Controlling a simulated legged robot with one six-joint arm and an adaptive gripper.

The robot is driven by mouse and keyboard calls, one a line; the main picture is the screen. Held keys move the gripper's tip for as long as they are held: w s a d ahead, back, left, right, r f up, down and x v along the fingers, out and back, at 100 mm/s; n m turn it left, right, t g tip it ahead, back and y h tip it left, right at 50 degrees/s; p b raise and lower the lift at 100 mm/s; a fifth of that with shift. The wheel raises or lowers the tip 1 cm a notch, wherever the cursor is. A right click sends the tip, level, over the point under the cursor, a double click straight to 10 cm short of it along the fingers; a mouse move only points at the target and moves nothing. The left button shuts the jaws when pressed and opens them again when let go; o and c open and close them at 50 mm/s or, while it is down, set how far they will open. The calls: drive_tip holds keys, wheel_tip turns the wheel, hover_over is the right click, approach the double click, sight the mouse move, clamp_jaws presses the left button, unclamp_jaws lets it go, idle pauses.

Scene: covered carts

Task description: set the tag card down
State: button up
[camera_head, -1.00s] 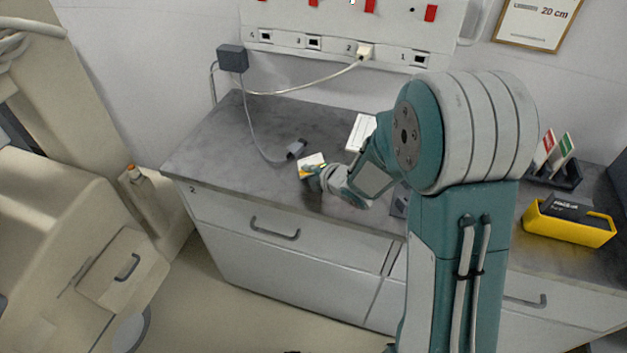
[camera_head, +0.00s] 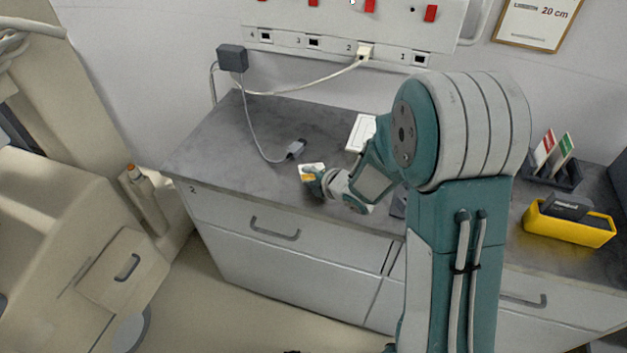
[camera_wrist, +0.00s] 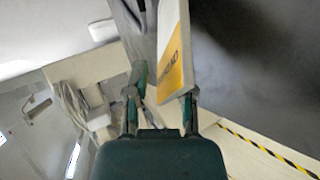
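The tag card (camera_head: 317,167), white with a yellow band, is at the tip of my gripper (camera_head: 315,182), over the grey worktop of the cart in the head view. In the wrist view the card (camera_wrist: 176,50) stands steeply beyond my gripper (camera_wrist: 162,93). Its lower end is close to the right finger, and a gap shows between it and the left finger. The fingers are apart, so my gripper looks open. I cannot tell whether the card rests on the worktop (camera_head: 235,150). Part of it is hidden by the gripper.
A grey plug (camera_head: 296,148) on a cable lies left of the card. A white box (camera_head: 360,133) lies behind my wrist. A yellow case (camera_head: 568,224) and a rack with red and green cards (camera_head: 553,172) stand at the right. The worktop's left part is clear.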

drive_tip(key=shift+v, duration=3.75)
drive_tip(key=s+d+r+m+h, duration=0.4)
drive_tip(key=d+r+m, duration=0.2)
drive_tip(key=r+m, duration=0.15)
drive_tip(key=s+d+r+m+h, duration=0.4)
drive_tip(key=d+r+m+h, duration=0.1)
drive_tip(key=r+m, duration=0.25)
drive_tip(key=s+a+m+g+y, duration=0.2)
drive_tip(key=s+m, duration=0.8)
drive_tip(key=s, duration=0.5)
drive_tip(key=shift+s+a+r+g, duration=0.25)
drive_tip(key=shift+s+a+g, duration=0.15)
drive_tip(key=shift+g, duration=0.8)
drive_tip(key=shift+w, duration=0.1)
